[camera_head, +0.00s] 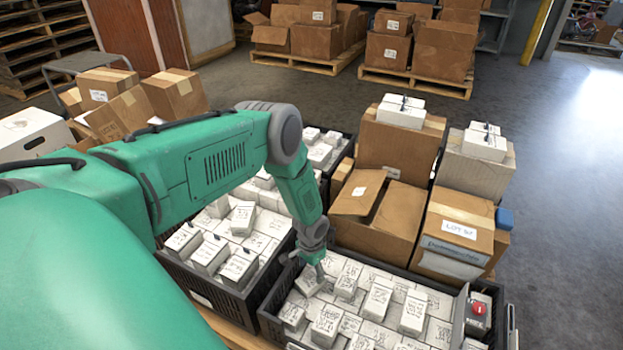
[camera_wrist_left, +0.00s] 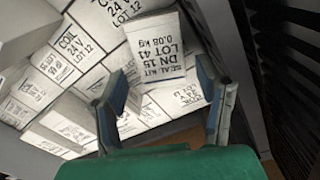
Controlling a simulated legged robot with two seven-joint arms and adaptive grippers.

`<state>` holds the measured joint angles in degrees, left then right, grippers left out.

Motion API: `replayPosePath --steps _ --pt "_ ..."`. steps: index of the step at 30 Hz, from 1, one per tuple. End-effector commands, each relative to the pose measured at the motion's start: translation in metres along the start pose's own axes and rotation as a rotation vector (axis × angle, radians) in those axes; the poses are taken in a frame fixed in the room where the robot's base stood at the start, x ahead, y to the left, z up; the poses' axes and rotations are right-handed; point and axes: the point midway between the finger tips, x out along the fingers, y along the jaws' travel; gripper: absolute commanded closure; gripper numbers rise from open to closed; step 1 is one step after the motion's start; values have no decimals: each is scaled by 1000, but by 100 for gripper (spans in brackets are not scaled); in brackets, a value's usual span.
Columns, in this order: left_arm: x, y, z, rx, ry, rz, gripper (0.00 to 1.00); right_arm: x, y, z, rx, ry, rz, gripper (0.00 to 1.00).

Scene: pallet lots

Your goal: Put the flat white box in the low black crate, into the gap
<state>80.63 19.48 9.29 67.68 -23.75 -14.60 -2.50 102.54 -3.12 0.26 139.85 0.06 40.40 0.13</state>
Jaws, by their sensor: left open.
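The low black crate (camera_head: 268,322) stands at the front, filled with white boxes. My left gripper (camera_head: 319,268) points down at its back left corner, with its fingers open. A flat white box (camera_head: 307,281) marked SEAL KIT, DN 15, LOT 41 sits there by the fingertips, tilted compared with its neighbours. In the left wrist view this box (camera_wrist_left: 160,50) lies at and between the tips of my open left gripper (camera_wrist_left: 163,80); I cannot tell if they touch it. A dark brownish opening (camera_wrist_left: 180,136) shows below it, partly hidden by the gripper. My right gripper is out of view.
Another black crate (camera_head: 225,298) of white boxes stands left, close beside. Cartons, one an open carton (camera_head: 375,215), stand right behind the low crate. A dark box with a red button (camera_head: 478,309) is at its right end. Floor at the far right is clear.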

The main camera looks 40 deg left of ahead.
Motion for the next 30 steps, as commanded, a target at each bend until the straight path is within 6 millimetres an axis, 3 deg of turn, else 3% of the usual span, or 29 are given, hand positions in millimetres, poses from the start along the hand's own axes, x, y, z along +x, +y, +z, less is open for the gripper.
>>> replayPosePath --steps 1,3,11,14,17,21,24,30 --pt "-17 1 -1 1 1 1 41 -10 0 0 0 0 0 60" --pt "-30 1 -1 1 0 1 41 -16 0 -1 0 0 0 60" --pt "-58 2 0 1 0 1 41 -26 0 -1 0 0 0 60" --pt "-60 16 6 5 2 16 41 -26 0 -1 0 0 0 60" --pt "-62 49 23 11 8 50 41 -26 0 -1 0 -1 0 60" --pt "-77 107 69 10 21 98 41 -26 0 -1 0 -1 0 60" --pt "-96 137 109 -1 28 108 41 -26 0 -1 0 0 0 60" --pt "-145 159 189 -22 37 66 41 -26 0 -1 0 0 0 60"
